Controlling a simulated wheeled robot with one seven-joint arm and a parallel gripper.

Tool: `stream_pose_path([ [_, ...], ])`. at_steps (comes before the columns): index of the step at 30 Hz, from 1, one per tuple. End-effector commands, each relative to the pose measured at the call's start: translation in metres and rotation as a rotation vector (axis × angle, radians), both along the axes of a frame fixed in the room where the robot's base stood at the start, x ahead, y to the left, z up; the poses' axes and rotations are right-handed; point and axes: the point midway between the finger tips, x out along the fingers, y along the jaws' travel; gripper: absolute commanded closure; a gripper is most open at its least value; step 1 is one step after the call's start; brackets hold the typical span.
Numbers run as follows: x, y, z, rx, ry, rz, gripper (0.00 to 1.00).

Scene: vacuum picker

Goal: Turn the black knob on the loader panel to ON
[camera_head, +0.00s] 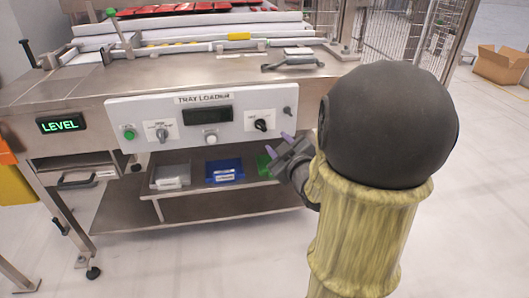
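The white TRAY LOADER panel (187,129) is fixed to the front of a metal machine. The black knob (261,125) sits on a small white plate at the panel's right side; the markings around it are too small to read. My gripper (279,145) is just below and to the right of the black knob, apart from it in the picture. Its two purple fingertips are spread, with nothing between them. My dark, yellow-sleeved arm covers the area right of the panel.
The panel also holds a green button (129,133), a grey knob (162,135), a pale round knob (211,139) and a dark display (208,115). Grey (171,177), blue (224,171) and green (264,165) bins stand on the shelf below. A metal handle (292,61) is on the tabletop.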

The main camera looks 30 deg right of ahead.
Motion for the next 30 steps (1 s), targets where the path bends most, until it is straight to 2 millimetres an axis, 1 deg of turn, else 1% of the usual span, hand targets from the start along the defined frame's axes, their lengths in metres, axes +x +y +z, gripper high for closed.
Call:
stream_pose_path([
  [1,-0.001,-0.004,-0.023,-0.017,-0.028,0.003,0.64],
  [8,-0.01,-0.014,-0.055,-0.101,-0.171,0.042,0.64],
  [15,-0.024,-0.022,-0.088,-0.186,-0.317,0.076,0.64],
  [18,-0.03,-0.024,-0.095,-0.211,-0.363,0.088,0.64],
  [20,-0.032,-0.024,-0.096,-0.221,-0.382,0.092,0.64],
  [30,-0.034,-0.024,-0.092,-0.231,-0.4,0.098,0.64],
])
